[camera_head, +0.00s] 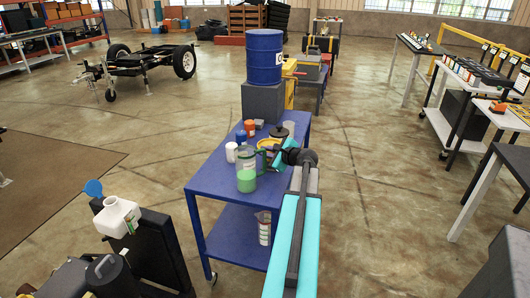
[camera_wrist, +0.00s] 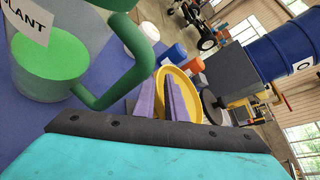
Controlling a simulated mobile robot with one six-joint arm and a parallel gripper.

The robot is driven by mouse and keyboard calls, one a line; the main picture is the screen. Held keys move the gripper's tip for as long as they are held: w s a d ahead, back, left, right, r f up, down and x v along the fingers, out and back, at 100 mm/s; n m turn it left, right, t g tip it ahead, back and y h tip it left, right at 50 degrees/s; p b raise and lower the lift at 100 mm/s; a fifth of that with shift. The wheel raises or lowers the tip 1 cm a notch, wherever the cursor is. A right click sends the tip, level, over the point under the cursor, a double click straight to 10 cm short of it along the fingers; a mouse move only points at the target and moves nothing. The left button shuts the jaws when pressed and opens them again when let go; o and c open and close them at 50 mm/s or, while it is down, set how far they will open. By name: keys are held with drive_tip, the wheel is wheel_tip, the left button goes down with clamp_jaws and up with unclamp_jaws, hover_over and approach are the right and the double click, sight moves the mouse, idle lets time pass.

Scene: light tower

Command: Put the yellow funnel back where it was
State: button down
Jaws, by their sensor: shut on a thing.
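The yellow funnel (camera_head: 265,143) is at the right side of the blue table (camera_head: 215,172), partly hidden behind my gripper. In the wrist view, its wide yellow rim (camera_wrist: 190,91) shows around and behind my purple fingertips. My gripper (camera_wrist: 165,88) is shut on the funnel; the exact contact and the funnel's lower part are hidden. In the head view, my teal gripper (camera_head: 277,152) reaches over the table's right edge. I cannot tell whether the funnel touches the tabletop.
A clear jug of green liquid (camera_head: 246,178) stands close left of my gripper; its green handle (camera_wrist: 145,55) is near my fingers. A white bottle (camera_head: 231,152), an orange container (camera_head: 249,128) and a black disc (camera_head: 279,132) crowd the table. A blue drum (camera_head: 264,57) stands behind.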

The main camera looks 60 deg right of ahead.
drive_tip(key=c, duration=2)
unclamp_jaws()
drive_tip(key=shift+f, duration=0.1)
drive_tip(key=shift+c, duration=0.2)
drive_tip(key=b+v, duration=0.1)
drive_tip(key=v, duration=1.1)
